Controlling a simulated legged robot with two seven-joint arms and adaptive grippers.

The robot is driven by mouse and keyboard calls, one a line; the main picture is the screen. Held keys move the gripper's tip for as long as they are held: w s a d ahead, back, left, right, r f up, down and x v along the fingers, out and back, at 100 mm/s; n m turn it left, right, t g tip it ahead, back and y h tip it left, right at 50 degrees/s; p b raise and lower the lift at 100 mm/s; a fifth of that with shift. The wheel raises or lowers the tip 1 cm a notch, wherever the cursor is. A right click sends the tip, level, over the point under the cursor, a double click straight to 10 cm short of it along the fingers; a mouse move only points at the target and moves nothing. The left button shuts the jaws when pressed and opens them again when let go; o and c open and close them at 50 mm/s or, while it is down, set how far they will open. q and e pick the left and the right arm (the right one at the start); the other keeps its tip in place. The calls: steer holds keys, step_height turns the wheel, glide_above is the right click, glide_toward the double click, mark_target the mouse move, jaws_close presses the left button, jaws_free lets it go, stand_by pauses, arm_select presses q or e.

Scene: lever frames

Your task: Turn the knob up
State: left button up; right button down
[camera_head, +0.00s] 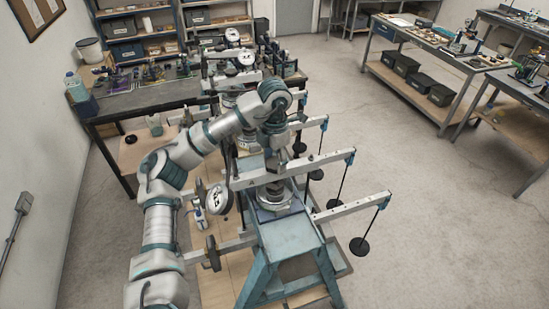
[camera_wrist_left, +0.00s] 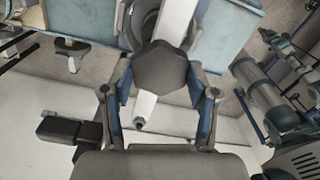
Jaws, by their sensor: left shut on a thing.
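A dark grey, many-sided knob (camera_wrist_left: 163,68) sits between the fingers of my left gripper in the left wrist view. My left gripper (camera_wrist_left: 160,78) is shut on it, with one blue-and-grey finger on each side. In the head view my left arm bends over the teal lever frame (camera_head: 290,236), and my left gripper (camera_head: 274,154) points down at its upper part. The knob is hidden there by my gripper and wrist. A pale lever beam (camera_head: 328,160) runs right from the frame. My right gripper is not in view.
Black weights (camera_head: 359,246) hang on rods from the beam ends. A white dial gauge (camera_head: 219,198) is beside the frame. A dark workbench (camera_head: 128,101) stands behind at left. A grey bench (camera_head: 440,48) stands at right. Open floor (camera_head: 430,220) lies right of the frame.

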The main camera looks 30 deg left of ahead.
mark_target(274, 161)
arm_select(q)
steer(key=n, duration=0.4)
steer(key=shift+f, duration=0.15)
steer(key=shift+w+n, duration=0.1)
steer(key=shift+n, duration=0.9)
steer(key=o, duration=1.2)
steer(key=shift+a, duration=0.1)
steer(key=shift+c, duration=0.2)
steer(key=shift+r, duration=0.25)
step_height(274, 161, up, 12)
steer(key=shift+f, duration=0.2)
steer(key=shift+w+a, duration=0.1)
